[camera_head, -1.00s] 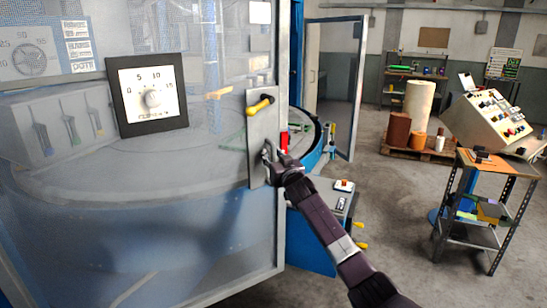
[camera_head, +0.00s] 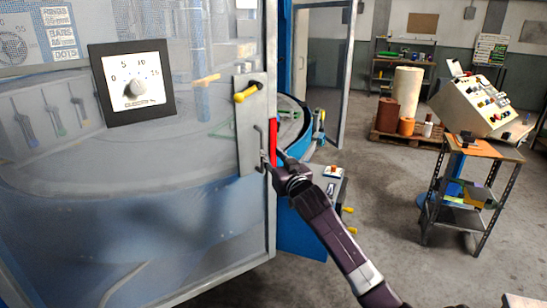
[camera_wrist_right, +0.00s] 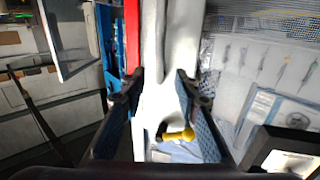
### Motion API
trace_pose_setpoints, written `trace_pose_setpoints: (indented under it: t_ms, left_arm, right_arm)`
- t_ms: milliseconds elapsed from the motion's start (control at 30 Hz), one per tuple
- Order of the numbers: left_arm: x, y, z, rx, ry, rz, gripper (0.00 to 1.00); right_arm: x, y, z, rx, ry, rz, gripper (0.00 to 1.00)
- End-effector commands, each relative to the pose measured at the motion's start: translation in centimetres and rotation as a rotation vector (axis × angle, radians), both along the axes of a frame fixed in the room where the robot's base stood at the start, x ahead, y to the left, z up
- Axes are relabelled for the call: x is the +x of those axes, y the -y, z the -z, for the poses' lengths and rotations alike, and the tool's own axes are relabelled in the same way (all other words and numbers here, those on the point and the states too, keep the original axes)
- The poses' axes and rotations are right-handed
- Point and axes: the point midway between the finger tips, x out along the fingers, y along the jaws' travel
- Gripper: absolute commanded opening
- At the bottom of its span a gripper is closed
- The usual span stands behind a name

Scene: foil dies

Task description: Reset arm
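My right gripper (camera_head: 272,160) is beside the lower part of a metal bar handle (camera_head: 258,142) on the grey plate (camera_head: 247,115) at the edge of the large see-through panel. In the right wrist view its two fingers (camera_wrist_right: 159,78) are spread apart with nothing held between them. The pale plate and handle show beyond the fingers there. Whether a finger touches the handle I cannot tell. My left gripper is in neither current view.
A yellow-knobbed lever (camera_head: 252,92) sits above the handle, and a red strip (camera_head: 273,140) runs beside the plate. A dial panel (camera_head: 132,82) is at left.

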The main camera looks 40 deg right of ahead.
Motion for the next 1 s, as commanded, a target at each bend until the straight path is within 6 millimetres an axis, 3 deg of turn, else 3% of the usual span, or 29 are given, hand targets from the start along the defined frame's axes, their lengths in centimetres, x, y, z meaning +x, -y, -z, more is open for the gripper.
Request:
trace_pose_setpoints:
  t_ms: [733,867,967,1000]
  left_arm:
    - [0.0,0.0,0.0,0.000,0.000,0.000,0.54]
    - [0.0,0.1,0.2,-0.001,0.000,0.000,0.54]
    - [0.0,0.1,0.3,-0.001,0.000,0.000,0.54]
    - [0.0,0.1,0.4,-0.001,0.000,0.000,0.54]
  right_arm:
    - [-0.5,-0.2,0.5,0.002,-0.008,0.000,0.29]
    - [-0.2,-0.4,4.9,0.014,-0.072,-0.002,0.29]
    - [-0.2,-0.9,11.3,0.030,-0.165,-0.008,0.29]
    - [-0.4,-1.3,14.4,0.036,-0.210,-0.012,0.29]
